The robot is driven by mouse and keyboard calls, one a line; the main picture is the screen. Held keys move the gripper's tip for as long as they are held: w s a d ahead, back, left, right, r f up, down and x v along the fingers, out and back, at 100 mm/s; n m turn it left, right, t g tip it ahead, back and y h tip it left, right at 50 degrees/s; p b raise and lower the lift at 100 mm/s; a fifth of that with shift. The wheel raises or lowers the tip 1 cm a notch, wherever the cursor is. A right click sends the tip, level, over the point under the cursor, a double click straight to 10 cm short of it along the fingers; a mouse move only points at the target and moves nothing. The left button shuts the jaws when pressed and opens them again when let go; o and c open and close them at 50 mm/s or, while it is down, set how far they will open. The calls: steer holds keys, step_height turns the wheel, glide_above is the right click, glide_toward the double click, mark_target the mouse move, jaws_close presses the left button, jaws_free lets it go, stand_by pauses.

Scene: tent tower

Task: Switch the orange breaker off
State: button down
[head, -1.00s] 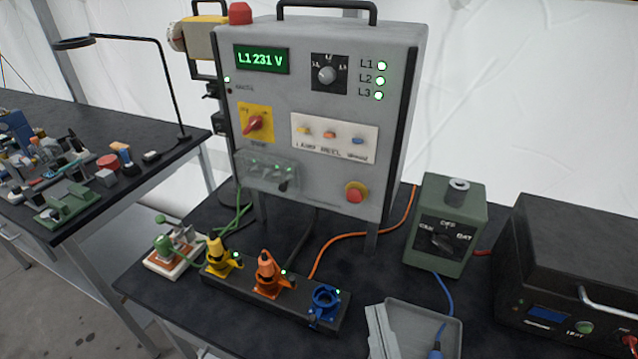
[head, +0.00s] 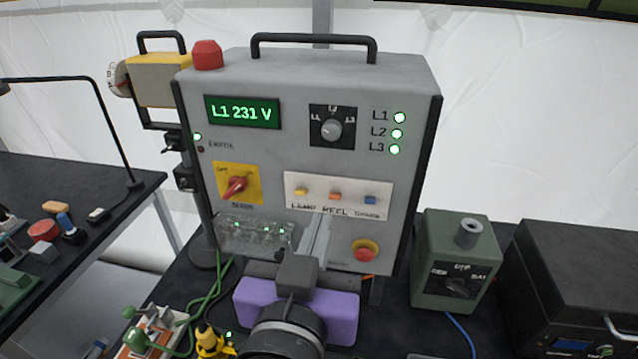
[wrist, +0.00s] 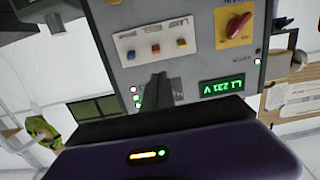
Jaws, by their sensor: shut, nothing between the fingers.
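The orange breaker (head: 335,196) is the middle one of three small toggles on a white plate (head: 300,207) on the grey cabinet front, above the label REEL. The yellow breaker (head: 301,192) is to its left and the blue breaker (head: 371,200) to its right. I cannot tell its lever position. In the wrist view the panel is upside down and the orange breaker (wrist: 155,49) shows beyond my fingers. My gripper (head: 320,222) is shut and empty, in front of the cabinet, its tips below the orange breaker in the picture. Contact is not visible.
A red rotary switch (head: 236,186) is left of the plate, a clear cover (head: 255,236) below it. A red stop button (head: 366,251) is at lower right. The display (head: 243,112) reads L1 231 V; lamps L1, L2, L3 are green. A green box (head: 455,262) stands right.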

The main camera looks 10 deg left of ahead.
mark_target(335, 196)
steer(key=shift+d+f, duration=0.15)
steer(key=shift+f, duration=0.1)
steer(key=w+p, duration=0.1)
steer(key=w, duration=0.2)
steer(key=w+p, duration=0.1)
steer(key=w, duration=0.2)
steer(key=w+p, duration=0.1)
steer(key=w, duration=0.2)
steer(key=shift+d+f, duration=0.2)
steer(key=shift+f, duration=0.15)
steer(key=shift+w+f, duration=0.1)
steer(key=shift+w, duration=0.35)
steer(key=shift+f, duration=0.15)
steer(key=shift+f+b, duration=0.2)
steer(key=shift+b, duration=0.75)
